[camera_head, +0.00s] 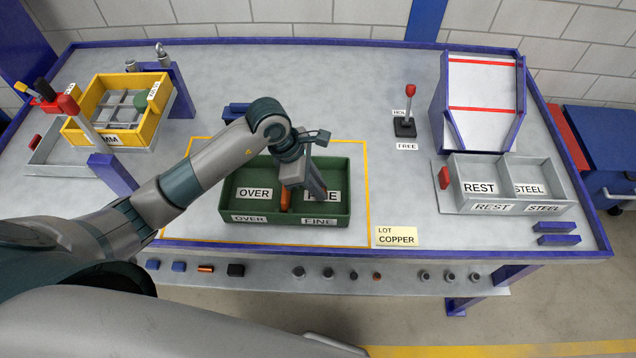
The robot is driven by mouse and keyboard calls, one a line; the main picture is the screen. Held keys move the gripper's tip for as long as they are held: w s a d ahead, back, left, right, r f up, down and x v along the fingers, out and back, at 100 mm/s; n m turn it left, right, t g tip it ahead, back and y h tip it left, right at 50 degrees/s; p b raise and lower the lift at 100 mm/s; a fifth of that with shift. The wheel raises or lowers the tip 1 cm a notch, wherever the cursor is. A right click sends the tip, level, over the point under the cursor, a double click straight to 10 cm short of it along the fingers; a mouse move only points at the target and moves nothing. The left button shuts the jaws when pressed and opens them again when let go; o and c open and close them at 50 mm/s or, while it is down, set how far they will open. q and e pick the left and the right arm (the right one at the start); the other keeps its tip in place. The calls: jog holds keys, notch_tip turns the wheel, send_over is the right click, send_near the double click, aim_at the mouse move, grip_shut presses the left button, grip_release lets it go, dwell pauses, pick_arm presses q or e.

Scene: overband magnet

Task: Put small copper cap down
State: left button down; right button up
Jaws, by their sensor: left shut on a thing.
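My left gripper (316,186) reaches in from the left and is over the right compartment, labelled FINE, of the green tray (232,219). It is shut on the small copper cap, which is mostly hidden by the fingers; only a reddish bit shows at the fingertips. I cannot tell whether the cap touches the tray floor. An orange-brown piece (285,196) stands in the middle of the tray, between the OVER and FINE labels. My right gripper is not in view.
A yellow sign (397,237) reads LOT COPPER. At the right is a grey tray (481,198) labelled REST and STEEL, below a blue-edged chute (480,85). A red-knobbed lever (409,108) stands behind. A yellow sieve box (101,92) is at the left. Small parts line the front shelf (330,284).

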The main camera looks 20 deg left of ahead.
pick_arm(q)
jog(key=shift+f, duration=0.2)
jog(key=c, duration=1.7)
grip_release()
jog(key=shift+r, duration=0.1)
jog(key=shift+r, duration=0.15)
jog(key=shift+a+r+b, duration=0.2)
jog(key=shift+r+b, duration=0.1)
jog(key=shift+r, duration=0.1)
jog(key=shift+b+v, duration=2)
jog(key=shift+v, duration=3.55)
